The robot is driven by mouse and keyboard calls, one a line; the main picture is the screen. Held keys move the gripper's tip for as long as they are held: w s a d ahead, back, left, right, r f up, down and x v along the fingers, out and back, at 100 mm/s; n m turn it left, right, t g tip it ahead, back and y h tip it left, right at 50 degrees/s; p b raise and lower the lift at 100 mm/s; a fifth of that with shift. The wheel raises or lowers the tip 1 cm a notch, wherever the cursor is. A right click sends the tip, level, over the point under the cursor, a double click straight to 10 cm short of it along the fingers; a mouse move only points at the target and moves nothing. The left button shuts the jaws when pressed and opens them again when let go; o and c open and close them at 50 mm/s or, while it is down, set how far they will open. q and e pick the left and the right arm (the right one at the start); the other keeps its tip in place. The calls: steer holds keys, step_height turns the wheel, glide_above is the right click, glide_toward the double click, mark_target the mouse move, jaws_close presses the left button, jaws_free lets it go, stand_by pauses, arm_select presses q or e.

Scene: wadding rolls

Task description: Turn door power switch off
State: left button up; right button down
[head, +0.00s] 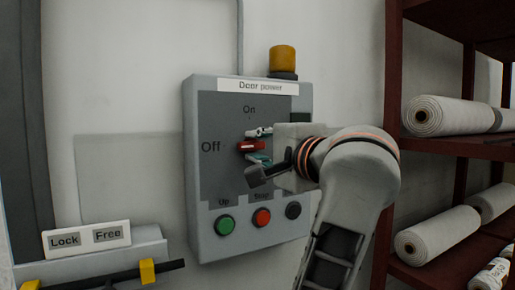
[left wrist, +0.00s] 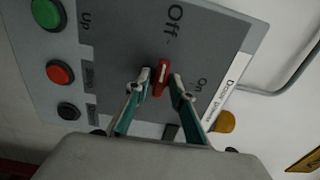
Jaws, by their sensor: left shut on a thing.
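The grey door power box (head: 194,225) is on the wall, with a "Door power" label, "On" at the top and "Off" at the left of its dark panel. Its red switch handle (head: 246,146) points left towards "Off". In the left wrist view the red handle (left wrist: 162,72) also points towards the "Off" lettering. My left gripper (head: 259,145) has its fingers on either side of the handle and is shut on it; both fingers show in the left wrist view (left wrist: 160,82). The handle's base is partly hidden by the fingers. My right gripper is in neither view.
Green (head: 225,225), red (head: 262,217) and dark (head: 293,210) buttons sit below the switch. A yellow lamp (head: 283,59) tops the box. A lock bar (head: 110,276) is at lower left. A dark red rack (head: 455,147) with white rolls stands close on the right.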

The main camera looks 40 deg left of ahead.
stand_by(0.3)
arm_select(q)
steer(key=o, duration=0.8)
steer(key=v, duration=0.7)
steer(key=shift+s+d, duration=0.1)
steer(key=shift+d, duration=0.1)
